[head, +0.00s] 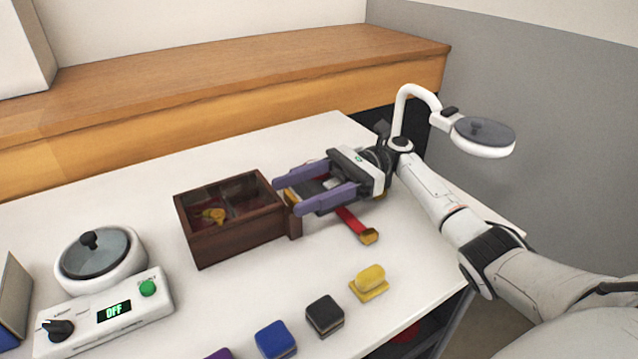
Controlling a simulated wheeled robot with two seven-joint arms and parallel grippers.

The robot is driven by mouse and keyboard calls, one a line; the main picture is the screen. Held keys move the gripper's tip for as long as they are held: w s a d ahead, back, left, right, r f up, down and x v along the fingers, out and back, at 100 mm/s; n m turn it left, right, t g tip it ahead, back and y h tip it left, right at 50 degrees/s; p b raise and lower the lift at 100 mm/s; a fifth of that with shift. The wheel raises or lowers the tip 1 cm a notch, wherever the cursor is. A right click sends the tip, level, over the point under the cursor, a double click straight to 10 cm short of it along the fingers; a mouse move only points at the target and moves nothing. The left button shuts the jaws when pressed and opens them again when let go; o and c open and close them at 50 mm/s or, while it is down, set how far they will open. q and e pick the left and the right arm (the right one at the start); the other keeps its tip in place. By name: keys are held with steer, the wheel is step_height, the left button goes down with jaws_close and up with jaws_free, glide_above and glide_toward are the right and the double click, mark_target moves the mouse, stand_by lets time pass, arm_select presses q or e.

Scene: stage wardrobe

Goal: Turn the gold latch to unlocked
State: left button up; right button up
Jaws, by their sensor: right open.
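A dark brown wooden box (222,243) with a glass-like top stands on the white table. A gold latch (291,196) shows partly at the box's right end, by a small brown block. My right gripper (287,194) comes in from the right with its purple fingers open, one on each side of the gold latch. The fingers hide part of the latch, and I cannot tell whether they touch it or which way it is turned. My left gripper is not in view.
A gold piece (213,215) lies inside the box. A red strap with a gold end (352,224) lies below my right gripper. Yellow (370,278), black (325,315) and blue (275,339) blocks lie in front. A white device (105,310) reading OFF stands left.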

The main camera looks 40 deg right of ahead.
steer(key=d+b, duration=0.1)
steer(key=d, duration=0.2)
steer(key=d+b, duration=0.1)
steer(key=d, duration=0.3)
steer(key=shift+s+f, duration=0.15)
steer(key=shift+f, duration=0.05)
steer(key=shift+d+r+b, duration=0.15)
steer(key=shift+d+b, duration=0.4)
steer(key=shift+d, duration=0.15)
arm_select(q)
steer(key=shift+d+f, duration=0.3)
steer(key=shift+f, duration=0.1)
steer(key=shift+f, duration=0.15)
arm_select(e)
steer(key=shift+s, duration=0.1)
